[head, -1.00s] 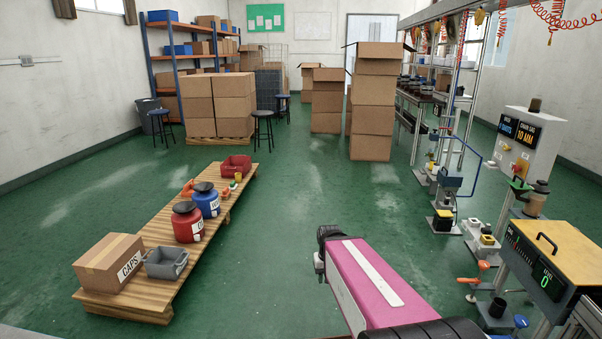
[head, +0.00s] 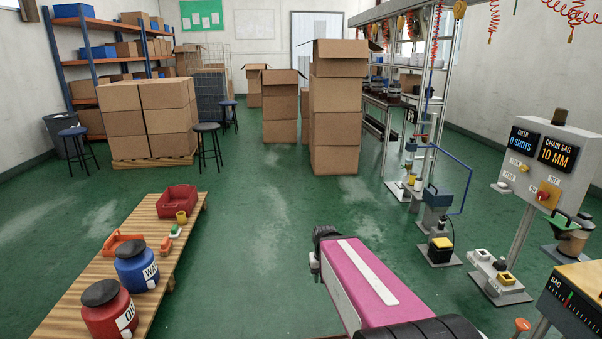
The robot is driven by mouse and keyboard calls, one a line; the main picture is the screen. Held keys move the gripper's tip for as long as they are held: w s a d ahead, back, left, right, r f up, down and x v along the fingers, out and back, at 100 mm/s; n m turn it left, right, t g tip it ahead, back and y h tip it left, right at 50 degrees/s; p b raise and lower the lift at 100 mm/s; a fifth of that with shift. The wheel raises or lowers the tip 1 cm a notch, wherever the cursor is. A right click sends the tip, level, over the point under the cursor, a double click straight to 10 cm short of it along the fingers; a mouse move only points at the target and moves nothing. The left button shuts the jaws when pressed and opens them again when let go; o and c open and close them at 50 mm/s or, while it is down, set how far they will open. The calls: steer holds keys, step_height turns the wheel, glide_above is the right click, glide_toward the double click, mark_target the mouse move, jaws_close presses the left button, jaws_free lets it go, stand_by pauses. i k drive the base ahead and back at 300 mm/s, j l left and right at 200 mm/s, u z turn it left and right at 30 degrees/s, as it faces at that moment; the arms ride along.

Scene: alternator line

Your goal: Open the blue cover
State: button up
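I cannot make out a clear blue cover. A blue bent tube frame (head: 466,178) stands on a small dark machine (head: 438,206) at the right. A yellow-topped black unit (head: 440,250) sits at that machine's foot. My pink arm link crosses the bottom middle of the head view. My gripper does not show.
A low wooden pallet (head: 150,236) at left carries a red can (head: 109,314), a blue can (head: 136,272) and a red bin (head: 177,200). A control panel (head: 548,165) reads "0 SHOTS" and "10 MM". Stacked cartons (head: 336,115) stand ahead. Green floor between is clear.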

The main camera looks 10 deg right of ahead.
mark_target(435, 197)
steer(key=i+z, duration=0.15)
steer(key=i, duration=1.65)
steer(key=i+z, duration=0.25)
steer(key=i, duration=0.2)
steer(key=i+j+z, duration=0.1)
steer(key=i+z, duration=0.15)
steer(key=i, duration=0.2)
steer(key=i+j+z, duration=0.25)
steer(key=i, duration=0.15)
steer(key=i+j+z, duration=0.25)
steer(key=i, duration=0.2)
steer(key=i+j+z, duration=0.1)
steer(key=i+z, duration=0.35)
steer(key=i, duration=0.1)
